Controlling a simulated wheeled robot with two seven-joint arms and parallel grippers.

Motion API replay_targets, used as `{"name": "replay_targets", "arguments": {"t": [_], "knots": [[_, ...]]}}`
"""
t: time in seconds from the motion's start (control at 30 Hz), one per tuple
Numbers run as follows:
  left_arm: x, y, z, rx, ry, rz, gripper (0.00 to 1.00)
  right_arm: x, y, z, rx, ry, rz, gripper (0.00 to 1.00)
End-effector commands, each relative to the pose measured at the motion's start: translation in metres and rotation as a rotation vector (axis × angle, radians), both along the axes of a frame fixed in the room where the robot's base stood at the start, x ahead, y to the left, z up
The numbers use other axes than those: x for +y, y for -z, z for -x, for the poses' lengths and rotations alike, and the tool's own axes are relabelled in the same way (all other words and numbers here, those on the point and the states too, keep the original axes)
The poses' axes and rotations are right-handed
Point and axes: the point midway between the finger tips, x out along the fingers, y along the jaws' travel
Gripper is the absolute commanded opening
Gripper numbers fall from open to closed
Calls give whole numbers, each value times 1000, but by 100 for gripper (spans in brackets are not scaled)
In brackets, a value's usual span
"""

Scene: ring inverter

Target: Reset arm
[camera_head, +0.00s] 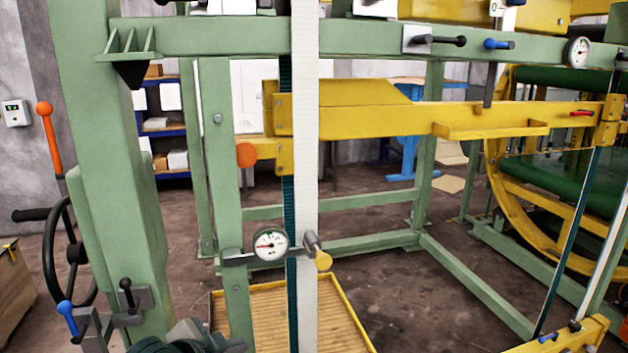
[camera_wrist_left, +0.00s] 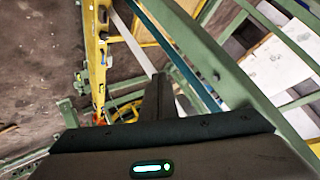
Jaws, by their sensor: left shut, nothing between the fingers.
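My left gripper (camera_head: 236,346) shows only in part at the bottom edge of the head view, low beside the green upright of the machine. Most of that arm is cut off by the picture edge. In the left wrist view the fingers of my left gripper (camera_wrist_left: 158,95) are together and empty, pointing towards the green and yellow framework. I cannot tell the exact gap between the gripper and the frame. My right gripper is in neither view.
A green post (camera_head: 118,200) stands at the left, with a black handwheel (camera_head: 76,252) and a blue-knobbed lever (camera_head: 68,313). A dial gauge (camera_head: 270,245) sits on the frame. Yellow beams (camera_head: 370,122) cross behind. Brown floor (camera_head: 400,300) is open inside the frame.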

Motion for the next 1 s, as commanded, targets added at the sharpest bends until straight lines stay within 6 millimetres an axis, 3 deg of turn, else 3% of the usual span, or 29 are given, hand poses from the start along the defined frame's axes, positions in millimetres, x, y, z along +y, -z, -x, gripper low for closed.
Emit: {"name": "replay_targets", "arguments": {"t": [0.03,0.2,0.37,0.6,0.8,1.0], "knots": [[1,22,14,40,-25,22,0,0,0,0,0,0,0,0],[9,81,58,152,-122,83,0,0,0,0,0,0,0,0],[19,130,107,257,-224,127,0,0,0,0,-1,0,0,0],[37,193,192,411,-394,169,0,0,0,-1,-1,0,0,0],[51,224,253,508,-513,176,0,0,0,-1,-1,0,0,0],[61,240,296,569,-593,173,0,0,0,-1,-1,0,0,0]]}}
